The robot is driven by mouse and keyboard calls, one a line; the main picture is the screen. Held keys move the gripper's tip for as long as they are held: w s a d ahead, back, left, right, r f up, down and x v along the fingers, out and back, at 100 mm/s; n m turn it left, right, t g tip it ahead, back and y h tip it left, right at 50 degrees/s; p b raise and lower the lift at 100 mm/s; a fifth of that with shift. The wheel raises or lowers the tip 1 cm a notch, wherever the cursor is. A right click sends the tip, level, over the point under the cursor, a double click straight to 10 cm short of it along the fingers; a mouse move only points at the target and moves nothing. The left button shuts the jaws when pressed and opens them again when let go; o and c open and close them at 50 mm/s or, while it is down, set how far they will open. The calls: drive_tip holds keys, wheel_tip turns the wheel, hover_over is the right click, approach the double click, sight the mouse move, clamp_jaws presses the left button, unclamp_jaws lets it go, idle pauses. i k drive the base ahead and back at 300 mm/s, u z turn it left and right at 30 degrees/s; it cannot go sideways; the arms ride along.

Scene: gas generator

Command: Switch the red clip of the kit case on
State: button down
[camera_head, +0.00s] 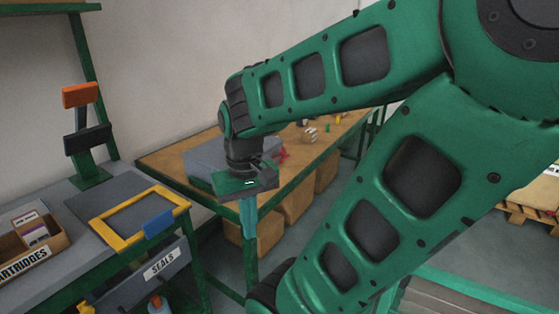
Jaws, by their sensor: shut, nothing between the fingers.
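My gripper (249,232) points down, with its teal fingers shut and empty. In the picture it overlaps the front edge of the wooden-topped table. A grey case-like box (202,158) lies on that table, just behind and left of the gripper, partly covered by my wrist. It looks like the kit case. A small red piece (283,156) shows right of my wrist; I cannot tell whether it is the red clip or a separate thing. The clip's position cannot be read, as my arm hides much of the case.
The wooden table (158,162) also bears small items, among them a pale round part (309,135). Cardboard boxes (298,203) stand beneath it. At left, a grey bench (72,253) holds a yellow frame (100,231) and a cartridge box (58,238).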

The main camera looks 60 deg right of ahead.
sight(283, 153)
drive_tip(key=u, duration=0.9)
drive_tip(key=k, duration=1.1)
drive_tip(key=z, duration=1.15)
drive_tip(key=i, duration=1)
drive_tip(key=u, duration=0.05)
